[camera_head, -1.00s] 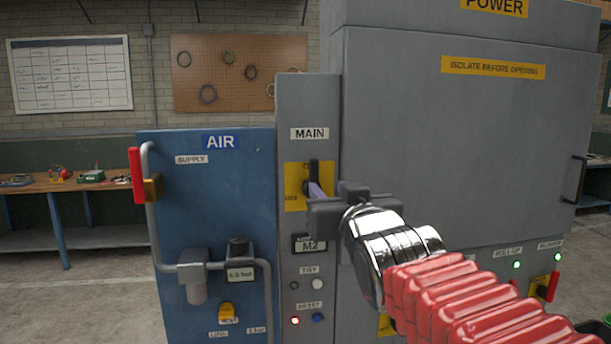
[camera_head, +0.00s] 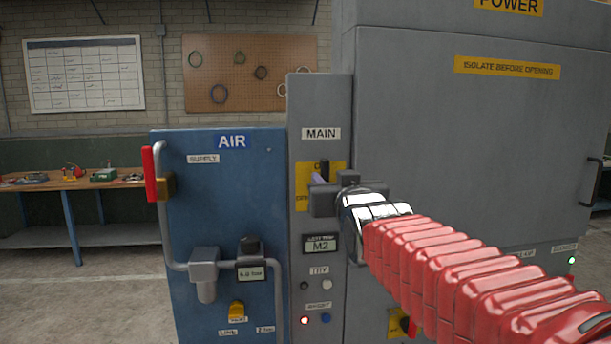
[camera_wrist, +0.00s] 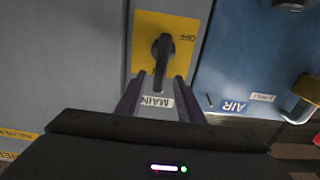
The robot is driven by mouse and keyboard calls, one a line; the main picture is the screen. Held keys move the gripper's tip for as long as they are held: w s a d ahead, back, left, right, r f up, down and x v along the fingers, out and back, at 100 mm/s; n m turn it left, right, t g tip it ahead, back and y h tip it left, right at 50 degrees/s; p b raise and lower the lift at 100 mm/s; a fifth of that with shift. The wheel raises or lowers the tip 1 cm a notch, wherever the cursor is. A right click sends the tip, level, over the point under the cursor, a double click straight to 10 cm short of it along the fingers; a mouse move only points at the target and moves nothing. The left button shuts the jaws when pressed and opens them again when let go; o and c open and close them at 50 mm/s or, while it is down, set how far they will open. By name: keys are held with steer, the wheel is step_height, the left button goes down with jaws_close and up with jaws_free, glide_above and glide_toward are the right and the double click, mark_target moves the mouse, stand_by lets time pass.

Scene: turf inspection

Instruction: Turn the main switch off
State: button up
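The main switch (camera_head: 324,169) is a black handle on a yellow plate under the MAIN label, on a narrow grey panel. Its handle stands upright in the head view. In the wrist view, which is turned over, the handle (camera_wrist: 162,58) points down toward the MAIN label. My gripper (camera_head: 319,187) is right in front of the plate and hides its lower part. In the wrist view my gripper (camera_wrist: 159,82) has its two fingers apart, one on each side of the handle's free end. Gaps show beside the handle, and I cannot tell any contact.
Left of the panel stands a blue AIR cabinet (camera_head: 225,215) with a red supply handle (camera_head: 149,174) and pipes. Below the switch are an M2 display (camera_head: 321,244), small buttons and a red light (camera_head: 305,320). A large grey POWER cabinet (camera_head: 460,150) is at right.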

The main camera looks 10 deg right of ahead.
mark_target(326, 175)
steer(key=shift+w, duration=2.6)
steer(key=shift+c, duration=0.3)
jaws_close()
steer(key=shift+a, duration=0.1)
